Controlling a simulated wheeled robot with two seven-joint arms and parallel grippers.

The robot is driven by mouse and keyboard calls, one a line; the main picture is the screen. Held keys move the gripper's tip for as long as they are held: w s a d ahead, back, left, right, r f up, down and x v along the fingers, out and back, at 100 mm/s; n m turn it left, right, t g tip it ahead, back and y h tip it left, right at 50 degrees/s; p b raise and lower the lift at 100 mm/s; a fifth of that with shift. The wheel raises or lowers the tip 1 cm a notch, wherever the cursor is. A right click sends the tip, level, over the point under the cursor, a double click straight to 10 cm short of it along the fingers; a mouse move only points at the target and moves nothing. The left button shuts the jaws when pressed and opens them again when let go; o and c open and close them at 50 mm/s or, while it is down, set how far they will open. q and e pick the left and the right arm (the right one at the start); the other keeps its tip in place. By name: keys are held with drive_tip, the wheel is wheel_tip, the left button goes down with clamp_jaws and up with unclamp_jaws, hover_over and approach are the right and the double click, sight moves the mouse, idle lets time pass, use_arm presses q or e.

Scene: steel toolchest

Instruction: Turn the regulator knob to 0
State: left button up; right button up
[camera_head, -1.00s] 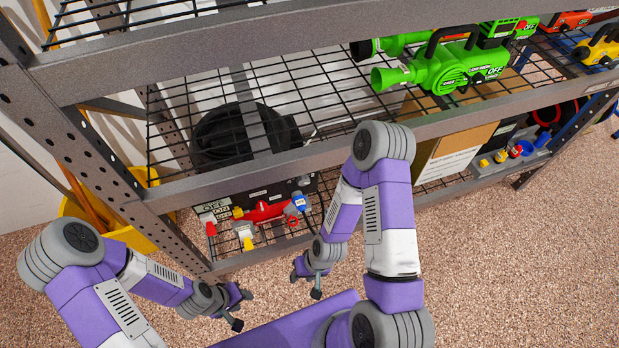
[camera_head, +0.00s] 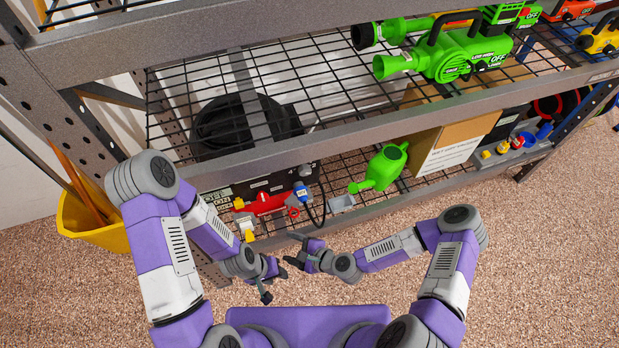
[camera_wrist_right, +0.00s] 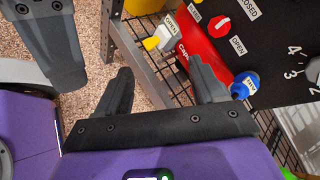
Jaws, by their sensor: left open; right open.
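The dark control panel (camera_head: 275,185) stands on the lower shelf, with the red part (camera_head: 264,203) in front. In the right wrist view, the regulator knob (camera_wrist_right: 314,70) is cut off at the right edge, beside the numerals 4, 3 and 2. Its pointer setting is not readable. In the head view the dial numerals are small and the knob is unclear. My right gripper (camera_head: 290,249) is open and empty in front of the shelf, apart from the knob; its fingers (camera_wrist_right: 163,82) show in the wrist view. My left gripper (camera_head: 274,285) is open, lower and close beside it.
A blue-capped fitting (camera_wrist_right: 244,84) and a white-yellow valve (camera_wrist_right: 160,40) stand near my right fingers. A green watering can (camera_head: 382,168) and a cardboard box (camera_head: 440,135) are to the right. The shelf's front beam (camera_head: 350,138) hangs above the panel.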

drive_tip(key=w+r+m+t, duration=0.4)
drive_tip(key=w+m+t, duration=0.2)
drive_tip(key=w+m, duration=0.25)
drive_tip(key=m+t+h+b, duration=0.1)
drive_tip(key=m+t+h, duration=0.4)
drive_tip(key=m, duration=0.5)
approach(306, 173)
drive_tip(key=w, duration=0.2)
drive_tip(key=x, duration=0.4)
drive_tip(key=b+x, duration=0.1)
drive_tip(key=x, duration=0.1)
drive_tip(key=shift+w+a+r, duration=0.2)
drive_tip(key=shift+a, duration=0.15)
drive_tip(key=shift+c, duration=0.5)
drive_tip(key=c, duration=1)
